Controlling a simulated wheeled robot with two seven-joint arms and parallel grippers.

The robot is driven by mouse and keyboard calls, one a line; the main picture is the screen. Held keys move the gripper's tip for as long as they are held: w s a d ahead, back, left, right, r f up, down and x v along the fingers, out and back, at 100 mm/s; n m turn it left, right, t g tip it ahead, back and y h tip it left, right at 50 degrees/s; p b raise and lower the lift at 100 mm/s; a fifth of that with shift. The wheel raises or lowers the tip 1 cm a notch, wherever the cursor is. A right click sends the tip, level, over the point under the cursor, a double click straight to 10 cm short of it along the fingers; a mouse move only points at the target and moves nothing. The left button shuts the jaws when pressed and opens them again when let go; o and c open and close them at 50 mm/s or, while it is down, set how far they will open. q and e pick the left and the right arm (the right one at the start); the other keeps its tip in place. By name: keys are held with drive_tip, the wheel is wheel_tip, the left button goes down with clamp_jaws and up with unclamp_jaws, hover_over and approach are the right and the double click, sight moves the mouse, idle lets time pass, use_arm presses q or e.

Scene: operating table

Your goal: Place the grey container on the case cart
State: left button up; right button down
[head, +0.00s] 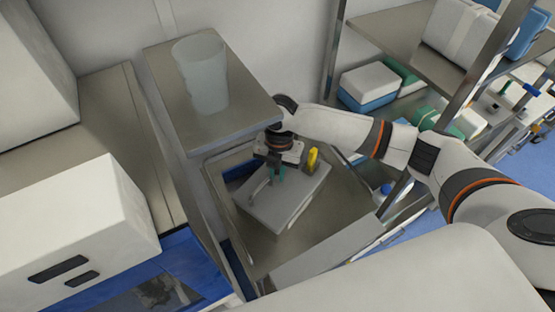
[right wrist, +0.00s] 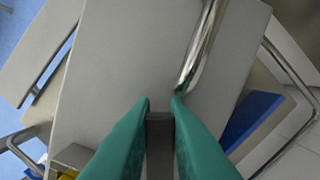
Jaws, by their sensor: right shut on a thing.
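The grey container (head: 290,200) is a flat box with a metal handle (head: 262,186) on its top. It is over the lower metal shelf (head: 240,232) of the cart at the middle; I cannot tell whether it rests there or hangs just above. My right gripper (head: 275,176) reaches down from above and is shut on the container's handle. In the right wrist view the green fingertips (right wrist: 163,102) meet the end of the handle, and the container's grey lid (right wrist: 125,65) fills the middle. My left gripper is not in view.
The cart's upper shelf (head: 172,118) holds a translucent beaker (head: 202,75) close to my right wrist. A yellow part (head: 312,159) shows by the gripper. A rack (head: 405,40) with boxes stands at the right. A white cabinet (head: 85,235) is at the left.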

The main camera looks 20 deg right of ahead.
drive_tip(key=shift+w+r, duration=0.1)
drive_tip(key=shift+w, duration=0.1)
drive_tip(key=shift+f, duration=0.25)
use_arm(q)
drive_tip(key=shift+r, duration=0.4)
use_arm(e)
drive_tip(key=c, duration=1.4)
unclamp_jaws()
drive_tip(key=shift+f, duration=0.1)
drive_tip(key=shift+s, duration=0.1)
